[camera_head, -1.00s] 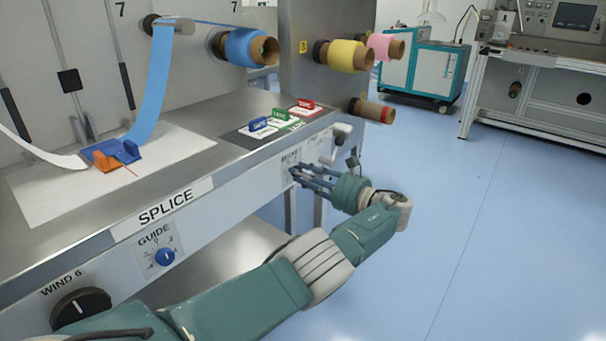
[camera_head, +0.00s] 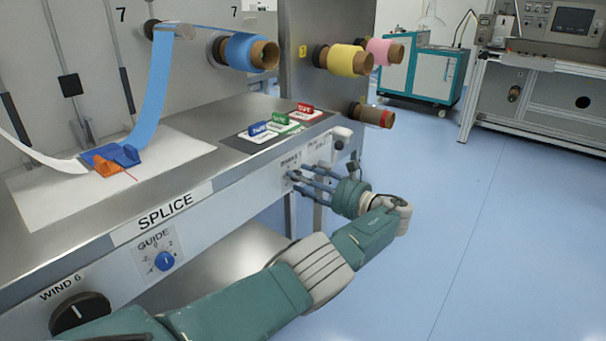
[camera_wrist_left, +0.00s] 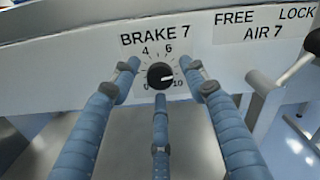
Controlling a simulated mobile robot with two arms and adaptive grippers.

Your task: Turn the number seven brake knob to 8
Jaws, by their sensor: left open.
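The number seven brake knob (camera_wrist_left: 160,75) is a round black dial under the BRAKE 7 label on the panel. Its white mark points right and slightly down, close to the 10. The 4, 6, 0 and 10 show; the 8 is hidden near the right finger. My left gripper (camera_head: 294,179) is at this panel in the head view. In the left wrist view my left gripper (camera_wrist_left: 160,82) has its fingers spread around the knob, two at the sides and one below. They appear apart from it. My right gripper is in neither view.
The AIR 7 FREE/LOCK label (camera_wrist_left: 265,24) and a lever (camera_wrist_left: 288,72) are right of the brake dial. A blue GUIDE knob (camera_head: 165,261) and black WIND 6 knob (camera_head: 80,313) are on the front panel at left. Tape buttons (camera_head: 282,126) sit above. The floor at right is clear.

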